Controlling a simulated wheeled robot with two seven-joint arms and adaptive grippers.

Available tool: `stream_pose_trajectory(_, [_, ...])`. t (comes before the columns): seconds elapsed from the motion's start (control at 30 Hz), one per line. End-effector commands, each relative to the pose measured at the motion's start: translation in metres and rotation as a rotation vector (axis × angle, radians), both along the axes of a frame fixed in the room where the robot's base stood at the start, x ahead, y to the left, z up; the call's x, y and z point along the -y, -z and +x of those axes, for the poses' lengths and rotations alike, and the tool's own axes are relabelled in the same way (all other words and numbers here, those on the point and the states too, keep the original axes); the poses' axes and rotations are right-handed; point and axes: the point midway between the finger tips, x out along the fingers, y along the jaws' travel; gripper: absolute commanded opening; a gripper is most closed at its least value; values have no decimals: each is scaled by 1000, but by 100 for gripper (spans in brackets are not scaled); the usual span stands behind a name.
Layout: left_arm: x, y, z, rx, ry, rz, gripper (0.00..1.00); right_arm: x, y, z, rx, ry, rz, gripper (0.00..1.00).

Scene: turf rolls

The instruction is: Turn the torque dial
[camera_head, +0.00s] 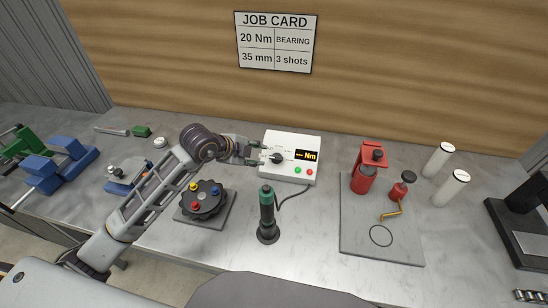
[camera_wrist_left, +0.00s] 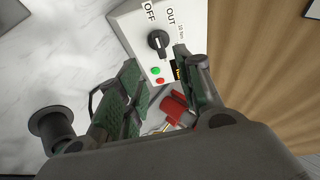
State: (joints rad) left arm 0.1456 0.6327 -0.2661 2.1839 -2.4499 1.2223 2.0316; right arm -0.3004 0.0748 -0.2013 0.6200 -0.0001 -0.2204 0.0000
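The torque dial is a black knob (camera_head: 277,158) on the sloped face of a white control box (camera_head: 312,139) at the middle of the bench. The box has a display with yellow characters ending in "Nm" (camera_head: 307,155) and green and red buttons. My left gripper (camera_head: 262,152) is at the box's left side, its fingers pointing at the knob. In the left wrist view the fingers are apart with nothing between them, and the knob (camera_wrist_left: 158,42) shows just beyond the fingertips, seemingly untouched. Markings "OFF" and "OUT" show beside it. My right gripper is out of view.
A green-topped black screwdriver (camera_head: 267,215) stands in front of the box, joined by a cable. A round black holder (camera_head: 205,200) with coloured knobs lies below my left arm. Red tools stand on a grey plate (camera_head: 365,240) to the right. A job card (camera_head: 276,42) reads 20 Nm.

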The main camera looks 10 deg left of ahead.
Motion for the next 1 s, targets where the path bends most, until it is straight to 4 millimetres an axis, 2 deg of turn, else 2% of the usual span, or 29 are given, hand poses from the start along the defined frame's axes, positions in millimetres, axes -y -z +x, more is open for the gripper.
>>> stream_pose_trajectory(0.4, [17,30,28,-1,0,-1,36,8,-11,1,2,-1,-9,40])
stream_pose_trajectory(1.0, [40,69,64,-1,0,-1,36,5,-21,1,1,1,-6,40])
